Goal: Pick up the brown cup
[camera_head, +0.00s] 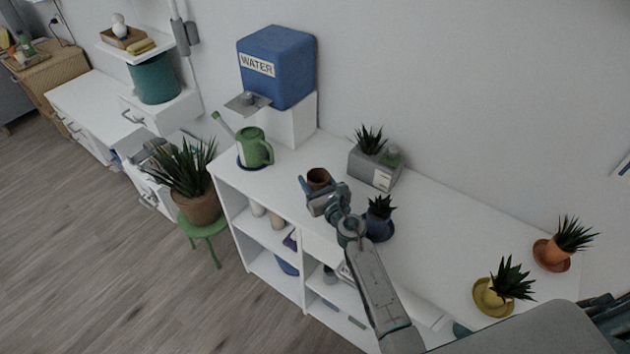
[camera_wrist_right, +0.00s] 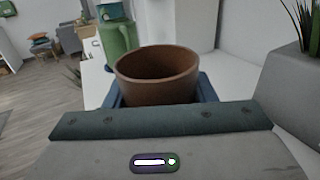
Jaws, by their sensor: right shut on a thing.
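The brown cup (camera_head: 318,177) is upright over the white shelf desk's top (camera_head: 285,185), near its front edge. My right gripper (camera_head: 318,186) reaches it from the front, with its blue fingers on either side of the cup. In the right wrist view the cup (camera_wrist_right: 157,70) sits between the blue fingers (camera_wrist_right: 158,92), which are shut on it. Its open rim shows and looks empty; its lower part is hidden by the gripper. I cannot tell whether its base touches the desk. My left gripper is not in view.
A green watering can (camera_head: 255,148) stands left of the cup, below a blue water box (camera_head: 277,66). A grey planter (camera_head: 374,168) is behind to the right. A blue-potted plant (camera_head: 379,226) stands close beside my right arm. Two more potted plants stand farther right.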

